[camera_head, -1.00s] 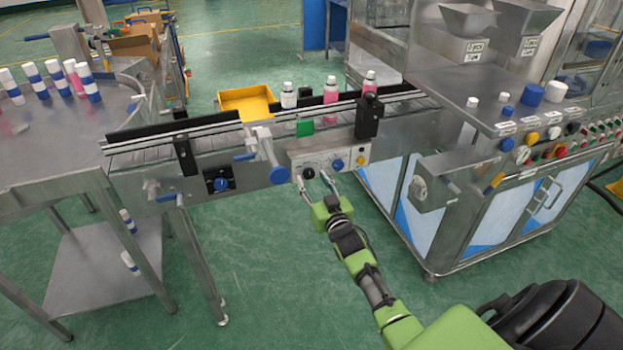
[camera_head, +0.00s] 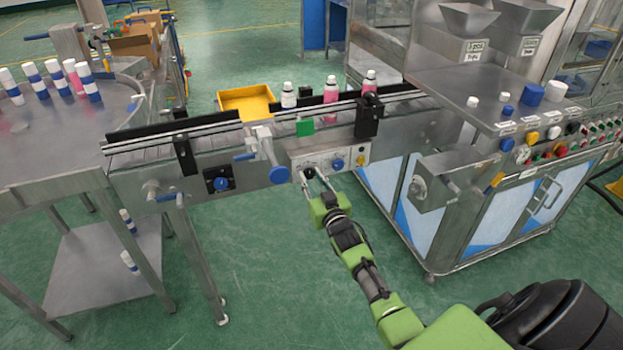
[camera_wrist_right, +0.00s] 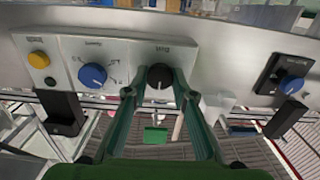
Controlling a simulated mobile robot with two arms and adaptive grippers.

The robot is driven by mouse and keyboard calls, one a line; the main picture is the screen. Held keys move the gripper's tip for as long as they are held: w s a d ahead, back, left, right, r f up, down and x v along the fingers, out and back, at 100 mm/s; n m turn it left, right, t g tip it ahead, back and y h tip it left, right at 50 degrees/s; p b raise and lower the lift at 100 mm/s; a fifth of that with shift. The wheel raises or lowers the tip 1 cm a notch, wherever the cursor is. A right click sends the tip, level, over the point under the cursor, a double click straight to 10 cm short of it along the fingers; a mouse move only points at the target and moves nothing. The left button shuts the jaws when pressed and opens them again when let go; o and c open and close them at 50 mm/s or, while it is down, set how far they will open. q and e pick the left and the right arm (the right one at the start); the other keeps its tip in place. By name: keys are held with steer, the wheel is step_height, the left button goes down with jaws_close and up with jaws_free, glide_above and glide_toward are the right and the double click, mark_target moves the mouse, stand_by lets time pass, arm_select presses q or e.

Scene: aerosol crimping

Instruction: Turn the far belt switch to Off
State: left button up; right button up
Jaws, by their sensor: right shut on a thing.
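A grey control panel (camera_head: 325,157) on the side of the conveyor carries a black knob (camera_wrist_right: 159,76), a blue knob (camera_wrist_right: 93,75) and a yellow button (camera_wrist_right: 39,60). A separate blue switch on a black plate (camera_head: 221,184) sits further left along the belt; it also shows at the right of the right wrist view (camera_wrist_right: 290,85). My right gripper (camera_head: 311,179) is shut on the black knob, with a fingertip at either side of it. No readable label marks either one as the far belt switch. My left gripper is out of view.
The conveyor (camera_head: 160,154) carries several bottles, including a pink one (camera_head: 330,92). A steel machine (camera_head: 480,130) stands to the right. Green floor is free below the belt.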

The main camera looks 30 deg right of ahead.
steer(key=n, duration=0.5)
steer(key=shift+f+b, duration=0.1)
steer(key=shift+b, duration=0.3)
steer(key=shift+n+b, duration=0.55)
steer(key=shift+n, duration=1.75)
steer(key=o, duration=1.1)
steer(key=shift+s, duration=0.1)
steer(key=v, duration=1.2)
